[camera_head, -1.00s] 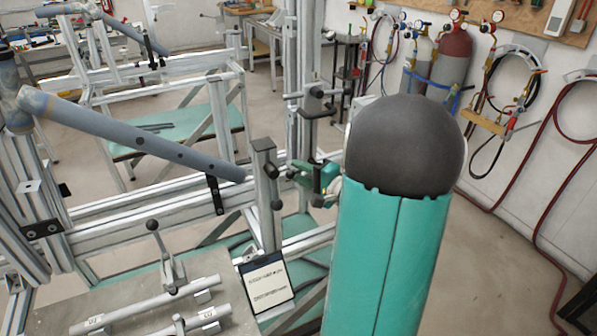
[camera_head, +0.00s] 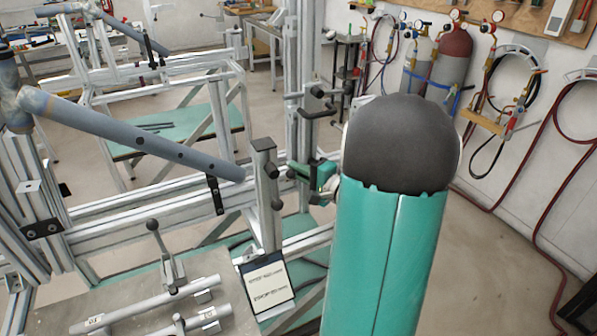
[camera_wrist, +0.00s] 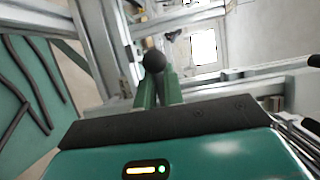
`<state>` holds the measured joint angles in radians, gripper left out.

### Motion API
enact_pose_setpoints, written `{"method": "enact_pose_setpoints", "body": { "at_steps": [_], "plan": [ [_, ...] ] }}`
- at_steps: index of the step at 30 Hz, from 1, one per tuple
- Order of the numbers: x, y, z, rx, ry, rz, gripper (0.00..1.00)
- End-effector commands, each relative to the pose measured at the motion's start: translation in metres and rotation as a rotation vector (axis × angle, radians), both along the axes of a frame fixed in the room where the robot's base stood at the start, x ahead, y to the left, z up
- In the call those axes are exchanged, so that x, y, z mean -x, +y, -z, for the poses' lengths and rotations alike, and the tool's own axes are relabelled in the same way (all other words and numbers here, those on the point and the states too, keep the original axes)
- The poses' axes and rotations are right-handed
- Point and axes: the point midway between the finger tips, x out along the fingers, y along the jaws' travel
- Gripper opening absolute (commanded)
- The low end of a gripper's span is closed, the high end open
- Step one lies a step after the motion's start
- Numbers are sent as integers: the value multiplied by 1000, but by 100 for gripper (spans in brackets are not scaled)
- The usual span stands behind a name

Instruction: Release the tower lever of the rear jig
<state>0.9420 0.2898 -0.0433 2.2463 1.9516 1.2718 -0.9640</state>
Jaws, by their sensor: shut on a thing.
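In the wrist view the green fingers of my gripper (camera_wrist: 157,88) are close together around a round black knob (camera_wrist: 154,61), which is the lever's end and shows at their tips. In the head view my gripper (camera_head: 316,182) is at the tall metal tower (camera_head: 300,130), just right of a short upright post (camera_head: 265,190). My arm's teal link and dark joint hide part of it. The lever's shaft is mostly hidden, so its angle cannot be told. Black clamp parts (camera_head: 315,92) sit higher on the tower.
A grey-blue frame tube (camera_head: 140,138) slopes across the jig at left. A bench plate with a toggle clamp (camera_head: 165,255) and metal tubes is at the lower left. A label card (camera_head: 267,283) stands by the post.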

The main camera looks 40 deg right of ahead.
Motion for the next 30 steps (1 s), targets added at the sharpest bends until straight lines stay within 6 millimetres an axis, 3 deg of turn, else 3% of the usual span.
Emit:
{"method": "enact_pose_setpoints", "body": {
  "at_steps": [30],
  "plan": [
    [3, -12, -32, -661, -195, -1, 0]
  ]
}}
